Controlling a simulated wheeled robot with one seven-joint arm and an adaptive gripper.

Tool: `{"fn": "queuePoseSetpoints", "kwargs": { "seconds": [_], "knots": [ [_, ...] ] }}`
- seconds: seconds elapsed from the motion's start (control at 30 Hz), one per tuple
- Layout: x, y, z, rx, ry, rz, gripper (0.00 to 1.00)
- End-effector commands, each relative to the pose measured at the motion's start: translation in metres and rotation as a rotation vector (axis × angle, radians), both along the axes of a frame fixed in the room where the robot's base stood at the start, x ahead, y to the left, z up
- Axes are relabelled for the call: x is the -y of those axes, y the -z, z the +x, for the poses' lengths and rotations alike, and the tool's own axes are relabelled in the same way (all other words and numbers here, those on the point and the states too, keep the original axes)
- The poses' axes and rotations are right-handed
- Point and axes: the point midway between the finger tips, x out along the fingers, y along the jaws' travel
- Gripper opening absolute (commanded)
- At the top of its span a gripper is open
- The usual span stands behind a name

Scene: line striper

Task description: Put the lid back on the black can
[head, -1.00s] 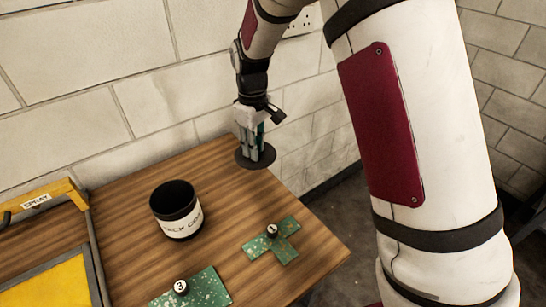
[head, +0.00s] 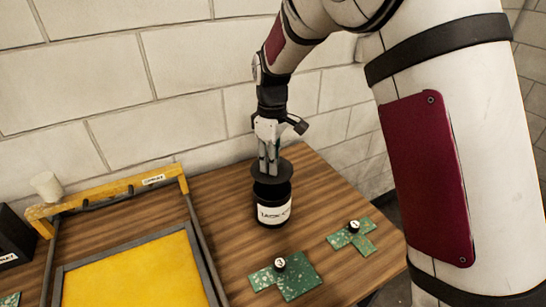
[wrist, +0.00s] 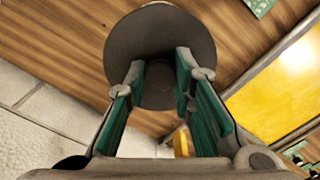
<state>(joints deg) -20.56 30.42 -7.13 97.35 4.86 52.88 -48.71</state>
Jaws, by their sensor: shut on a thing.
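The black can (head: 273,213) with a white label stands upright on the wooden table in the head view. My gripper (head: 269,168) points down and is shut on the lid's middle. In the wrist view the lid (wrist: 160,40) lies across the fingertips, with the green-padded fingers on either side of its small knob. The lid covers nearly all of the can there.
Green speckled pieces with numbered knobs lie in front (head: 297,277) and to the right (head: 362,243). The white block wall (head: 180,125) is close behind the table.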

Motion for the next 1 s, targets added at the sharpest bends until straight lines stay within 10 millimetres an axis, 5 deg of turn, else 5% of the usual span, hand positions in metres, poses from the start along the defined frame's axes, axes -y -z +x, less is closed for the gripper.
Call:
{"fn": "queuePoseSetpoints", "kwargs": {
  "seconds": [0.5, 1.0],
  "knots": [
    [0.0, 0.044, 0.0, -0.001, 0.001, 0.0, 0.0],
    [0.0, 0.051, 0.0, 0.0, 0.001, 0.0, 0.0]
  ]
}}
